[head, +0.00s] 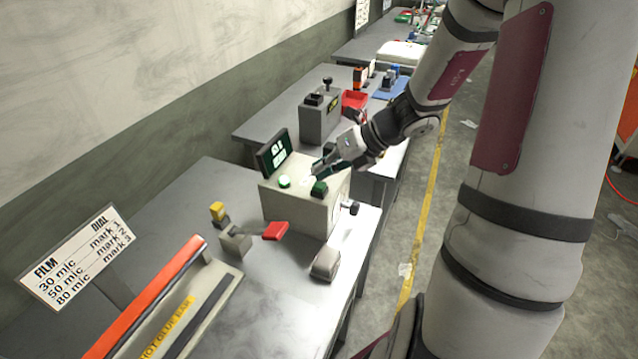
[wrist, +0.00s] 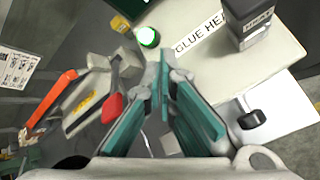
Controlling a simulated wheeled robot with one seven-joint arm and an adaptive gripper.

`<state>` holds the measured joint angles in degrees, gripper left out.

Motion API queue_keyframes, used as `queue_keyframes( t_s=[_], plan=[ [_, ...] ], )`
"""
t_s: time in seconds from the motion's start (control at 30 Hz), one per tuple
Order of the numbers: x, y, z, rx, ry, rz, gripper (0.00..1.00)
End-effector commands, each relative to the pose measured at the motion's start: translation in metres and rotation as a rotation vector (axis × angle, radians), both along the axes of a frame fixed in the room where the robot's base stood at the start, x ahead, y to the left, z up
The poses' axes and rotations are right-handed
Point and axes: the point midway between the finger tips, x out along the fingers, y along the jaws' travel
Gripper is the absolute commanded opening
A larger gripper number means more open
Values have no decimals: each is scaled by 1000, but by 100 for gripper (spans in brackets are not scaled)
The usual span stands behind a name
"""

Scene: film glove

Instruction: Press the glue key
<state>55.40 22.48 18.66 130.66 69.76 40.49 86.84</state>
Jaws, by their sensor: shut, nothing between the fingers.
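A cream control box (head: 290,208) stands on the near bench, with a dark display (head: 273,153) at its back edge. A lit green round button (head: 284,181) is on its top and also shows in the wrist view (wrist: 147,36). A white label (wrist: 201,37) reading "GLUE HEA" lies beside it, partly cut off by a dark block (wrist: 248,22) with its own label. I cannot tell which part is the glue key. My gripper (head: 317,170) is shut and empty, above the box top; contact cannot be told.
A black knob (head: 350,207) is on the box's side. A red-ended lever (head: 275,231), a yellow-topped part (head: 217,211) and an orange-edged sealer (head: 150,300) are on the near bench. A grey machine (head: 320,118) and red bin (head: 354,101) stand beyond.

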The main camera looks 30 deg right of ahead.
Motion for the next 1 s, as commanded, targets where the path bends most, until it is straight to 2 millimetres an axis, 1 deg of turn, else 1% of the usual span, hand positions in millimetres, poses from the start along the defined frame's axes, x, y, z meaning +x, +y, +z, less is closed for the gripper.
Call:
queue_keyframes(
  t_s=[0.43,0.73,1.0],
  plan=[
    [0,0,0,0,0,0,0],
    [0,0,-9,1,0,0,0],
    [0,0,-9,0,0,0,0]
  ],
)
